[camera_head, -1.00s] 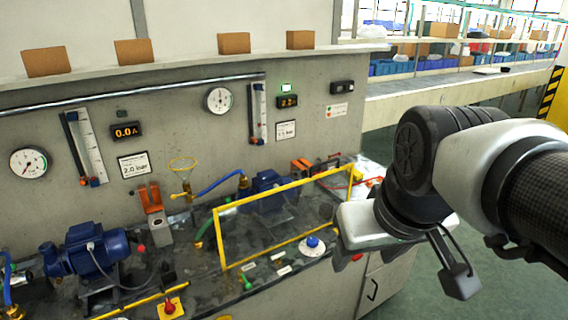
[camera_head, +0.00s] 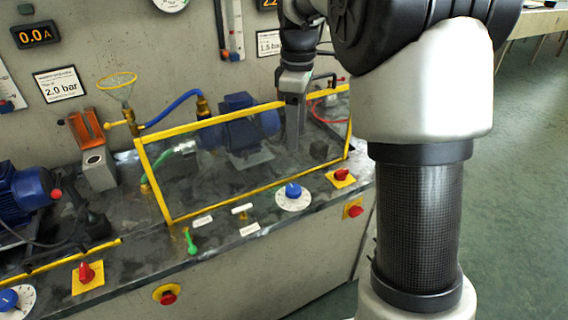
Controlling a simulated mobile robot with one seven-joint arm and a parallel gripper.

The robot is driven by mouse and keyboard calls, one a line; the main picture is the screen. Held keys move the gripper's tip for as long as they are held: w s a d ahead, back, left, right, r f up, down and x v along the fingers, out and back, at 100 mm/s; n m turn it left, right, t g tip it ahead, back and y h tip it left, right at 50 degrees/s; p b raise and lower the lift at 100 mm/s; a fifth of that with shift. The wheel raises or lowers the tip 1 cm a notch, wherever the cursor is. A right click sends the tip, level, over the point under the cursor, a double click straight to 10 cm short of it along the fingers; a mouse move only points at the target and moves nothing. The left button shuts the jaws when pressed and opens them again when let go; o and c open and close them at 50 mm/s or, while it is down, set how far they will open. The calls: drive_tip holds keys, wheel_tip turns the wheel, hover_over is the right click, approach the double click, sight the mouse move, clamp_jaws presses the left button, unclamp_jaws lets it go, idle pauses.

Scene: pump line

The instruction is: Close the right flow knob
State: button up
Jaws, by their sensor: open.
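The right flow knob (camera_head: 293,190) is a blue knob on a round white dial with marks, on the bench top in front of the yellow-framed clear guard (camera_head: 160,190). My gripper (camera_head: 292,145) points down over the guarded area at the right, above and behind the knob in the picture, and apart from it. It is open with nothing seen in it. Its fingers show nearly edge-on, so the gap is hard to see. Another blue knob on a white dial (camera_head: 10,299) is at the lower left edge.
Red switches on yellow plates sit at the right of the dial (camera_head: 342,175) and at the left (camera_head: 87,273). A green lever (camera_head: 190,241) stands on the bench left of the dial. A blue pump motor (camera_head: 248,122) is behind the guard. The floor right of the bench is clear.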

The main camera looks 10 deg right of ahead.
sight(294, 188)
wheel_tip(294, 188, down, 18)
drive_tip(key=b, duration=0.4)
drive_tip(key=shift+w+r+b, duration=0.1)
drive_tip(key=shift+w+b, duration=0.05)
drive_tip(key=shift+b, duration=0.2)
drive_tip(key=c, duration=1)
drive_tip(key=shift+c, duration=0.2)
drive_tip(key=shift+r, duration=0.1)
